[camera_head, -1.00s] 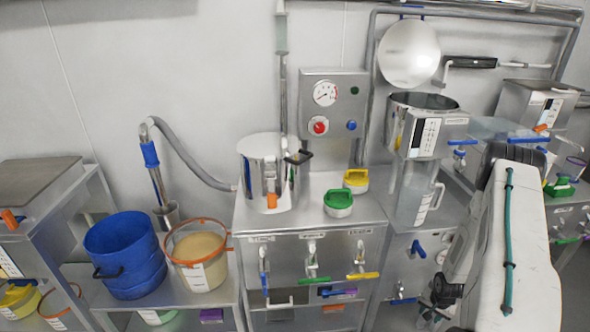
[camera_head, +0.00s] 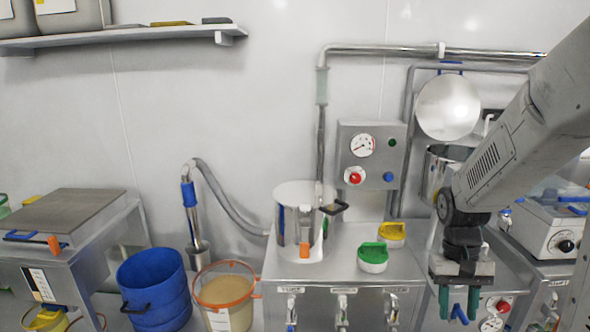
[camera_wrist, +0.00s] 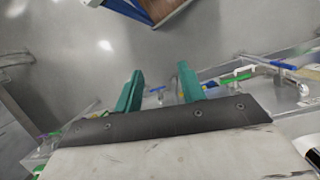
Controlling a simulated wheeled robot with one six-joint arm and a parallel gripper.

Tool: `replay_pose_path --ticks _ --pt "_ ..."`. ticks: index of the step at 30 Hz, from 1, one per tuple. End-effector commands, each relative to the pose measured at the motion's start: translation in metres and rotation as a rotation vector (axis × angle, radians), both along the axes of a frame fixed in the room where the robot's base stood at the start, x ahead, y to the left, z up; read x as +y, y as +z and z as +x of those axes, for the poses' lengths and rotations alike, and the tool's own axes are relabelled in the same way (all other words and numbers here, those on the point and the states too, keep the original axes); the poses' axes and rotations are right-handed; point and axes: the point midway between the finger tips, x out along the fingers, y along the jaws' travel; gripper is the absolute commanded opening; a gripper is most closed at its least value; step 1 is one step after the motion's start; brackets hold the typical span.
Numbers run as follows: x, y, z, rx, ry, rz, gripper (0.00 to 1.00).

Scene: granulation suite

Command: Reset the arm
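My gripper (camera_head: 459,303) hangs from my arm at the right of the head view, with its two green fingers pointing down. It is in front of the steel bench, right of the green-lidded container. In the wrist view the green fingers (camera_wrist: 158,88) stand well apart with nothing between them. The gripper is open and empty.
A steel pot (camera_head: 293,225), a green-lidded container (camera_head: 373,258) and a yellow-lidded container (camera_head: 391,235) stand on the bench. Blue buckets (camera_head: 153,290) and a powder tub (camera_head: 226,300) are at lower left. A control box (camera_head: 370,160) is on the wall.

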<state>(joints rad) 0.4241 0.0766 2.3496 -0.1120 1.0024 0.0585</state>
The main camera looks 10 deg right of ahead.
Motion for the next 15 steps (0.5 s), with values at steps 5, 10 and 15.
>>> replay_pose_path --ticks 5,10,15 --pt "0.053 0.053 -0.034 -0.032 0.097 0.027 0.40" --pt "0.094 0.088 -0.068 -0.093 0.181 0.040 0.40" --pt "0.124 0.113 -0.093 -0.217 0.265 0.030 0.40"
